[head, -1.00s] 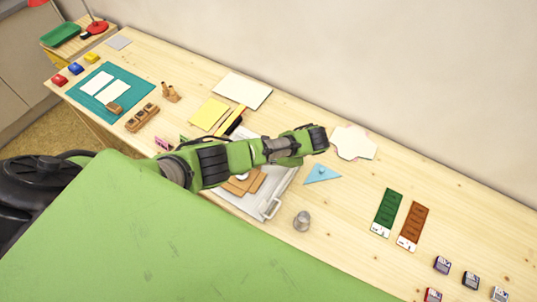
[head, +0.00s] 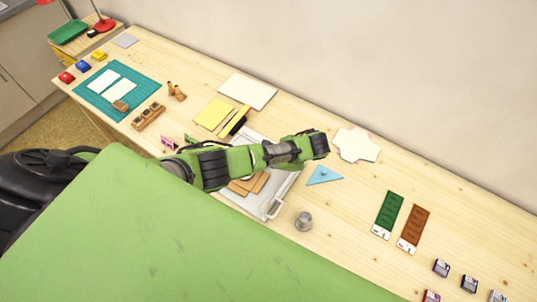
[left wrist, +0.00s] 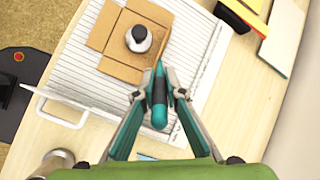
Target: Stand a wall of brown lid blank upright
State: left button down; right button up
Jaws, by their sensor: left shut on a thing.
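The brown lid blank (left wrist: 108,40) lies on a pale ridged board (left wrist: 193,50) in the left wrist view. A round weight with a pale top and dark knob (left wrist: 138,38) stands on its middle. The blank's far-right and near flaps look darker; I cannot tell whether they are raised. My left gripper (left wrist: 159,92) is shut on a teal and black pen-like tool (left wrist: 159,115), whose tip points at the blank's right edge. In the head view my arm partly covers the blank (head: 250,184) and hides the gripper. My right gripper is not in view.
A metal cup (head: 304,221) stands right of the board, near a blue triangle (head: 323,175). Yellow card (head: 213,114) and white sheets (head: 248,91) lie behind. Green (head: 388,212) and brown (head: 414,226) strips lie right, with bare table around them.

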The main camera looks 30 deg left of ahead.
pick_arm(q)
notch_tip(320, 180, up, 8)
jog(key=w, duration=0.2)
jog(key=shift+w, duration=0.3)
dwell(0.9)
jog(key=shift+d+r, duration=0.1)
dwell(0.9)
